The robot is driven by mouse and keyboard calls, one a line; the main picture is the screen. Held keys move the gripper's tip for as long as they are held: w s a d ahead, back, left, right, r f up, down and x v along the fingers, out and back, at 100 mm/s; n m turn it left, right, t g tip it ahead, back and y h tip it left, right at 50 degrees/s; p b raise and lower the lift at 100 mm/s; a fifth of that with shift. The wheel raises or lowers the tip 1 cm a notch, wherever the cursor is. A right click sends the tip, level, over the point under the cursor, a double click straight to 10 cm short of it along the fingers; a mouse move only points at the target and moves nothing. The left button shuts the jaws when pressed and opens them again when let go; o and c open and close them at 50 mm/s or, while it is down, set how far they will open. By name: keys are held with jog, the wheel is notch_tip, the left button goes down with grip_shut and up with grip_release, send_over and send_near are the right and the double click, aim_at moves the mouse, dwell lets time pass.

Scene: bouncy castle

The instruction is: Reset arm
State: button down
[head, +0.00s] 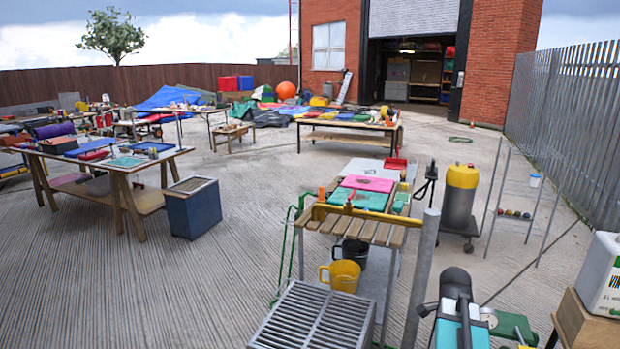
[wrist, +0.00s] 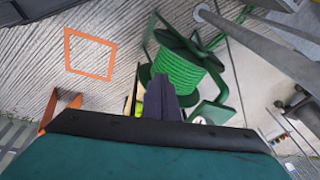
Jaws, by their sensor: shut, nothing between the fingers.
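My gripper (wrist: 163,84) shows in the wrist view as dark fingers rising from the middle of the black-edged teal body at the bottom. The fingers are together, with nothing between them. They point toward a green reel (wrist: 185,70) wound with green hose or cord, which lies beyond and below them. I cannot tell the distance between the fingertips and the reel, but no hold on it shows. In the head view the gripper's fingers cannot be made out.
A slatted wooden table (head: 367,228) with coloured pads stands ahead, a yellow bucket (head: 342,276) below it. A metal grate (head: 316,318) is close in front. A yellow-topped cylinder (head: 460,200) stands right. Open paving (head: 170,285) lies left. An orange square outline (wrist: 90,54) shows in the wrist view.

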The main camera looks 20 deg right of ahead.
jog(key=s+a+f+n+g+y, duration=0.25)
jog(key=a+f+n, duration=0.35)
jog(key=a+f, duration=1.65)
jog(key=s+a+f+n+g, duration=0.3)
jog(key=s+a+f+n, duration=1.2)
jog(key=s+a+n, duration=0.1)
jog(key=shift+s+a+n, duration=0.3)
jog(key=shift+s+n, duration=0.1)
jog(key=shift+s, duration=0.3)
jog(key=shift+d, duration=0.15)
